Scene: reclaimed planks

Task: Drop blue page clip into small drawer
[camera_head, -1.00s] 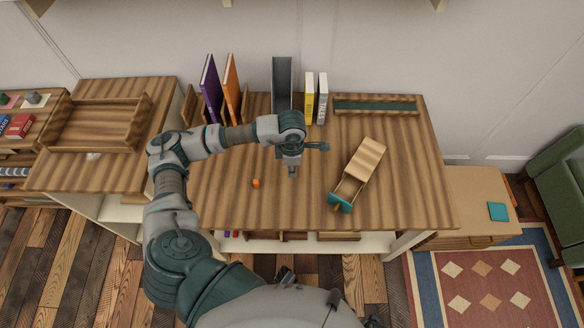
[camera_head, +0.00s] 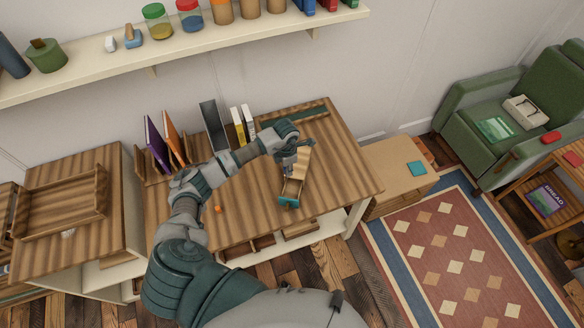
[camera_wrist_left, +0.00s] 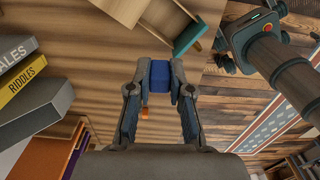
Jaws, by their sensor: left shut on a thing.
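My left gripper (camera_head: 287,171) is shut on the blue page clip (camera_wrist_left: 159,76), which shows between its fingertips in the left wrist view. The gripper is above the table, close to the left side of the small wooden drawer unit (camera_head: 299,160). The small drawer (camera_head: 292,188) is pulled out toward the front and has a teal front (camera_head: 288,203). In the left wrist view the teal drawer front (camera_wrist_left: 187,36) is beyond the clip, up and to the right.
A small orange object (camera_head: 217,209) lies on the striped wooden table (camera_head: 245,197). Purple (camera_head: 156,144) and orange (camera_head: 176,136) books, a grey file (camera_head: 214,126) and yellow (camera_head: 238,126) and white books stand at the back. The table right of the drawer is clear.

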